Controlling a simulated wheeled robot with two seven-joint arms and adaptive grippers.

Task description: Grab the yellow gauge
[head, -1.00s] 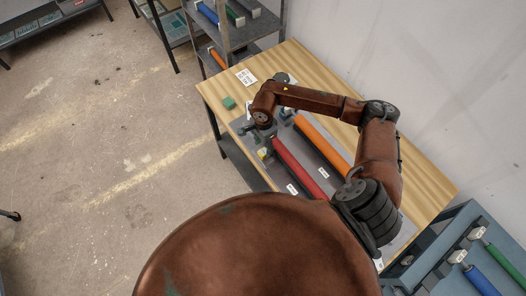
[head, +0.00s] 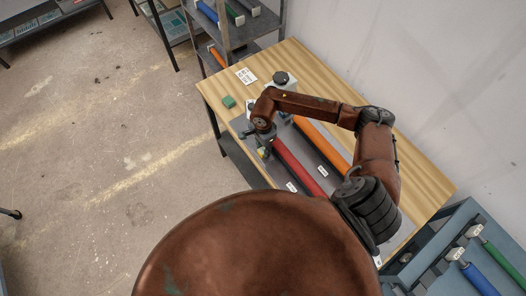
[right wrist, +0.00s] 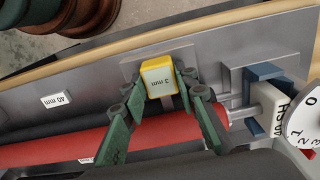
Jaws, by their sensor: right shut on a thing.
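The yellow gauge (right wrist: 158,80) is a small block with a white "3 mm" label, standing against the grey plate edge in the right wrist view. My right gripper (right wrist: 163,86) has its green fingers on both sides of the gauge and is shut on it. In the head view the gripper (head: 257,136) is over the left end of the red roller, and a small bit of the yellow gauge (head: 261,153) shows just below it. My left gripper is not in view.
The red roller (right wrist: 55,149) runs just beside the fingers. A numbered dial (right wrist: 305,125) stands at the right of the wrist view. An orange roller (head: 322,140) lies parallel.

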